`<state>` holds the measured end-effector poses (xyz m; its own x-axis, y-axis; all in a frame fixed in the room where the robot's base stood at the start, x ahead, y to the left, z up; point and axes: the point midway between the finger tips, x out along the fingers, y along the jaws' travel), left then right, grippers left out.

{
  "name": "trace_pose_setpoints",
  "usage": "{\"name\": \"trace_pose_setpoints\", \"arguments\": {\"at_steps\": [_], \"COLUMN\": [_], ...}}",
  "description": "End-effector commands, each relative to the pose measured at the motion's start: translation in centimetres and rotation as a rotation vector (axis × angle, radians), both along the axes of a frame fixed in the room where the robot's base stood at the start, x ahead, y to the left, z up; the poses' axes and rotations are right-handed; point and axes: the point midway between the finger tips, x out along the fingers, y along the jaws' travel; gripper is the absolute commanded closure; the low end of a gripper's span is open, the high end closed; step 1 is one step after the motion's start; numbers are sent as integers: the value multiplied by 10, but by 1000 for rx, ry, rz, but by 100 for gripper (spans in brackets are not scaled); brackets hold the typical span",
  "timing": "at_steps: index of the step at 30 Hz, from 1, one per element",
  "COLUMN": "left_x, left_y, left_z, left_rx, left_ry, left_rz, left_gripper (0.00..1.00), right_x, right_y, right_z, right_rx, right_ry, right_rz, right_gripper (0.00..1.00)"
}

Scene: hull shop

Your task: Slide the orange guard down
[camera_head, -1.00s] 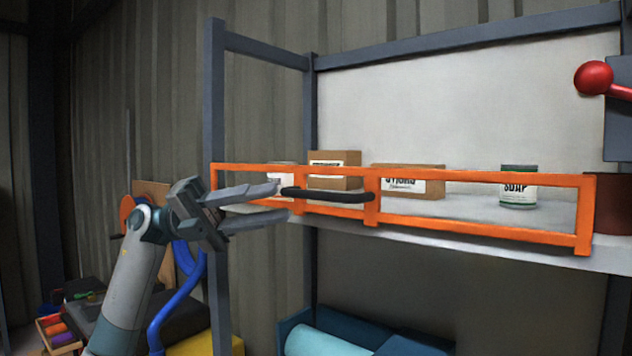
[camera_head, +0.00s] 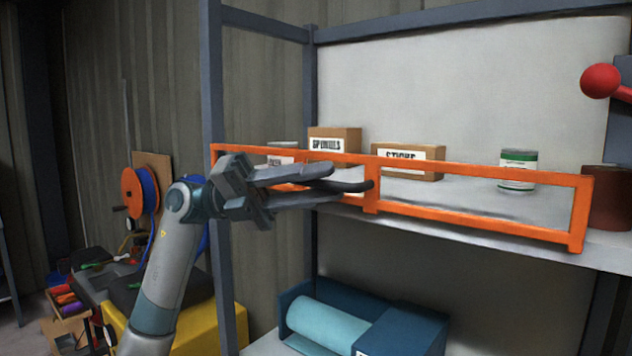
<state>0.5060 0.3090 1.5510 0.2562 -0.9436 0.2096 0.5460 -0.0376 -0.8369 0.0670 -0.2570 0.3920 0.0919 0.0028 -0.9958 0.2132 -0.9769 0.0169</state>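The orange guard (camera_head: 480,171) is a long open frame across the front of the upper shelf, in front of the goods. My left gripper (camera_head: 348,182) is at this handle, reaching in from the left. Its fingers are apart, one above and one below the handle's line, and they hide the handle's left part. I cannot tell whether they touch it. My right gripper is not in view.
Cardboard boxes (camera_head: 335,140) and a soap can (camera_head: 518,170) stand on the shelf behind the guard. A grey post (camera_head: 213,200) rises behind my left arm. A red ball knob (camera_head: 600,81) is at upper right. A teal roll (camera_head: 325,328) lies on the lower shelf.

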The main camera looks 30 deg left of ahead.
Motion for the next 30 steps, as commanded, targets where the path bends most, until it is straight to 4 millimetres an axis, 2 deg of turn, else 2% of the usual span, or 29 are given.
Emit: {"name": "trace_pose_setpoints", "arguments": {"at_steps": [1,3,11,14,30], "left_x": [0,0,0,0,0], "left_y": [0,0,0,0,0], "left_z": [0,0,-4,-13,-88], "left_rx": [0,0,1,1,2], "left_ry": [0,0,1,1,3], "left_rz": [0,0,0,0,0], "left_gripper": [87,100,100,100,100], "right_x": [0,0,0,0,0], "right_y": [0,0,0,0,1], "right_z": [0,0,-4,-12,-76], "right_rx": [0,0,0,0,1], "right_ry": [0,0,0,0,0], "right_rz": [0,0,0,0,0], "right_gripper": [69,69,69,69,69]}}
